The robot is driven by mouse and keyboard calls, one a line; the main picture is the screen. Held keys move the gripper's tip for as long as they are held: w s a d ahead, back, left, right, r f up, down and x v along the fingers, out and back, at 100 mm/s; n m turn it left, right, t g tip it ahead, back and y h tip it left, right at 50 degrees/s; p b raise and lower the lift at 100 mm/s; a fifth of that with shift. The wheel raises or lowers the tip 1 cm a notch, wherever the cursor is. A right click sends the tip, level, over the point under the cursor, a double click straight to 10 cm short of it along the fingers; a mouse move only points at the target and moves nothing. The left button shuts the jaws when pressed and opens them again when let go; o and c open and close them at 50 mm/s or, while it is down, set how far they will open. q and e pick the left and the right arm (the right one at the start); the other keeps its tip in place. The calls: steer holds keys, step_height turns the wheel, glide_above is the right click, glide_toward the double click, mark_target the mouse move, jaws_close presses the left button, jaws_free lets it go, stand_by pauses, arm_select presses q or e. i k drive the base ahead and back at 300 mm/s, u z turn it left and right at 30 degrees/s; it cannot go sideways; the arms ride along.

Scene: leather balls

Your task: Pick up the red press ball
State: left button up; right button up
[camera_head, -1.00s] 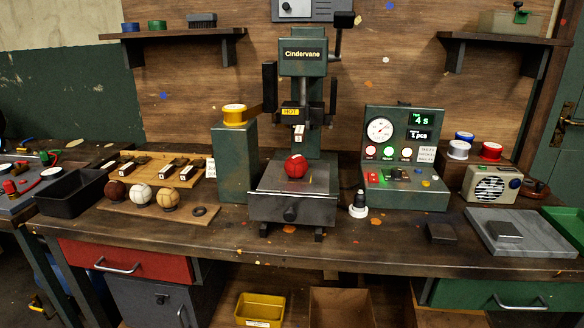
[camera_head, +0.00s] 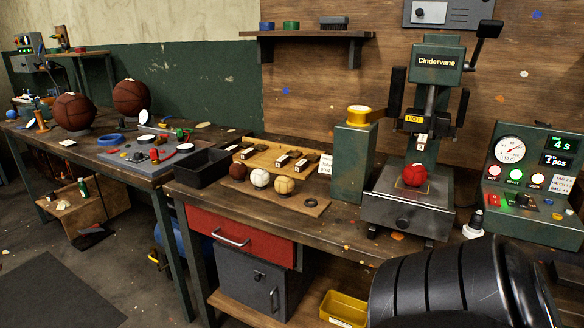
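The red press ball (camera_head: 415,174) rests on the bed of the green Cindervane press (camera_head: 432,107), below the press head and its yellow HOT label. The ball sits apart from the head above it. A black ribbed part of my own arm fills the lower right of the head view, in front of the bench. Neither of my grippers shows in this view.
A wooden board with a brown, a white and a tan ball (camera_head: 284,185) lies left of the press. A green post with a yellow roll (camera_head: 358,117) stands beside the press on its left. A control panel (camera_head: 532,185) stands at the right. A black bin (camera_head: 203,167) sits further left.

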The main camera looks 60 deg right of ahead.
mark_target(414, 174)
steer(key=u, duration=0.9)
steer(key=k, duration=1.85)
steer(key=z, duration=0.5)
